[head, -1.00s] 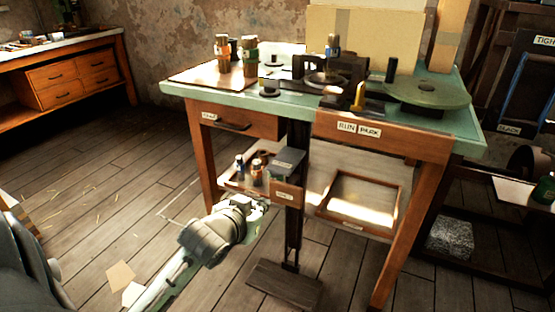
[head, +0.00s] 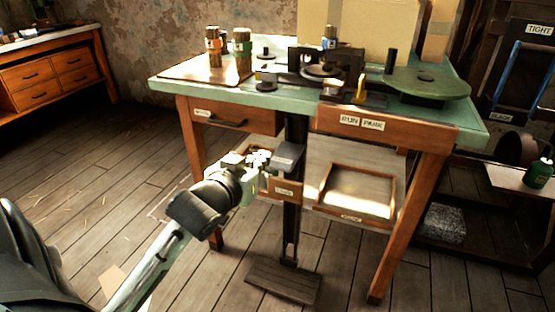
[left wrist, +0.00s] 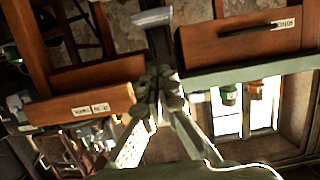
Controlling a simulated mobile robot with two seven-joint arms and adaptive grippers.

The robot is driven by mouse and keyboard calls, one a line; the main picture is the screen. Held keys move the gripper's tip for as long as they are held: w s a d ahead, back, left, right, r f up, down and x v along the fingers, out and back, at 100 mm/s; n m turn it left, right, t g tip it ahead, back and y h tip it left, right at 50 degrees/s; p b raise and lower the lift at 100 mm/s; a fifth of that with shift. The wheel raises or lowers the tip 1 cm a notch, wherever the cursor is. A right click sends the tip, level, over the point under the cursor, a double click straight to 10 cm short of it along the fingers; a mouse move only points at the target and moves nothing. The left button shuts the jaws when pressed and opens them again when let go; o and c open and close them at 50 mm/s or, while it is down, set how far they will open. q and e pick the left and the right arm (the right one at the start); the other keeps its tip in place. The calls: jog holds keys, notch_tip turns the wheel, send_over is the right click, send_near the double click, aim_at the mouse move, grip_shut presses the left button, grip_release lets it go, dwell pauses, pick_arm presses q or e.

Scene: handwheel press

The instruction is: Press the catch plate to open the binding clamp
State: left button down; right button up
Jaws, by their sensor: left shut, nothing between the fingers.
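A grey plate (head: 288,157), which looks like the catch plate, sits on a dark upright post at the bench's front, above a wooden block with a label (head: 286,188). My left gripper (head: 264,160) is shut and empty, just left of the plate; I cannot tell whether they touch. In the left wrist view, the shut fingers (left wrist: 155,82) point toward a pale grey bar (left wrist: 152,18), probably the same plate, with a visible gap in the picture. I cannot clearly identify the binding clamp. My right gripper is not in view.
A drawer (head: 230,122) hangs at left. A blue frame (head: 510,85) with TIGHT and SLACK labels stands right.

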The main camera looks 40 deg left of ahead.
pick_arm(q)
send_over(277, 166)
notch_tip(277, 166, down, 2)
notch_tip(277, 166, down, 4)
jog(key=shift+r+b, duration=0.2)
jog(key=shift+b, duration=0.15)
jog(key=shift+f, duration=0.4)
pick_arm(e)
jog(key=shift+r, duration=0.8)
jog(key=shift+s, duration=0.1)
